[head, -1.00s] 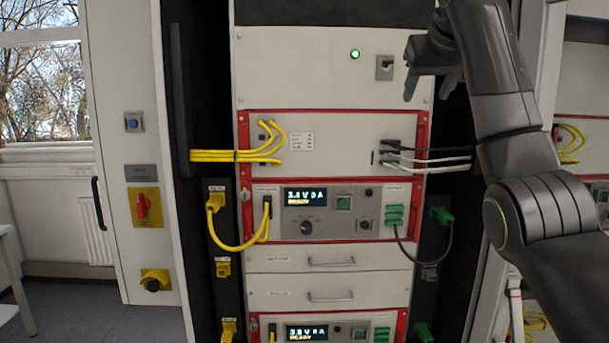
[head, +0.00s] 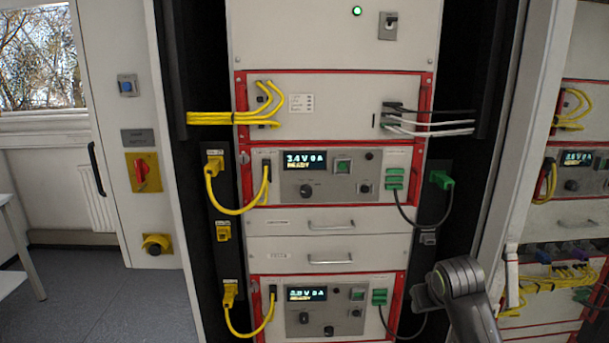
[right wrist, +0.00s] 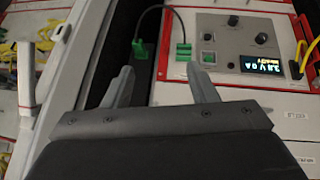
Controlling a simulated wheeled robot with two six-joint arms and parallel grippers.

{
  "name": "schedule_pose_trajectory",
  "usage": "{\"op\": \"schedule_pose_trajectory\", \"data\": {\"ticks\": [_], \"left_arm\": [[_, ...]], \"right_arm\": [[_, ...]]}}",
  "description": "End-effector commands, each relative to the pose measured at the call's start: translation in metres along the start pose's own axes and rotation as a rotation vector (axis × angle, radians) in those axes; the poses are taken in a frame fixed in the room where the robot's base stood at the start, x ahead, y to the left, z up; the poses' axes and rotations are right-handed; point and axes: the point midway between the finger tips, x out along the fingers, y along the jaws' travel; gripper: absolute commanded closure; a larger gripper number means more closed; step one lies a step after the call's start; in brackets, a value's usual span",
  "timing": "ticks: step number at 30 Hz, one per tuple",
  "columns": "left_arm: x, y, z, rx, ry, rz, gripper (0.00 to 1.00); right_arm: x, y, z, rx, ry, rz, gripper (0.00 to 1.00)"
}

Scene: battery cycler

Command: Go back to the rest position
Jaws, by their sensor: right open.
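My right gripper shows in the right wrist view (right wrist: 160,85), where its two grey fingers stand apart with nothing between them. Beyond the fingers are a green connector (right wrist: 139,50) with a black cable and a cycler unit (right wrist: 235,40) with a lit display. In the head view my right arm is low at the lower right, and its gripper cannot be made out clearly there. My left gripper is not in view. The battery cycler rack (head: 335,54) stands upright in front of me.
Yellow cables (head: 230,118) run at the rack's left, and black and white cables (head: 440,125) at its right. A rack door frame (head: 525,160) stands on the right, with another rack beyond it. A white table (head: 12,240) is at the far left, with open floor beside it.

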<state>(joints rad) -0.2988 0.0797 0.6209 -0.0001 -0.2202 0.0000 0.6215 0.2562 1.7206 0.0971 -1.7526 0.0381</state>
Motion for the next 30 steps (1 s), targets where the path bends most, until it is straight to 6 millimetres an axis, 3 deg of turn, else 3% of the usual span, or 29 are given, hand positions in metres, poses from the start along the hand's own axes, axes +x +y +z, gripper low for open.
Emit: {"op": "schedule_pose_trajectory", "data": {"ticks": [1,8,14,18,24,30], "left_arm": [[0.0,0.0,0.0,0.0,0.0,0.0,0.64],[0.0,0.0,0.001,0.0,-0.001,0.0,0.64],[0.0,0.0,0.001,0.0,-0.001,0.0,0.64],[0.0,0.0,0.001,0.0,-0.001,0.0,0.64],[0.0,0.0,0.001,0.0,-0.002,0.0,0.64],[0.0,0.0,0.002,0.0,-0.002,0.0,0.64]], "right_arm": [[0.01,-0.002,0.029,0.001,-0.019,-0.003,0.47],[0.027,-0.008,0.141,0.012,-0.081,-0.011,0.47],[0.018,-0.012,0.235,0.032,-0.134,-0.013,0.47],[0.001,-0.015,0.296,0.05,-0.17,-0.009,0.47],[-0.032,-0.016,0.362,0.075,-0.213,0.002,0.47],[-0.061,-0.017,0.402,0.092,-0.243,0.014,0.47]]}}
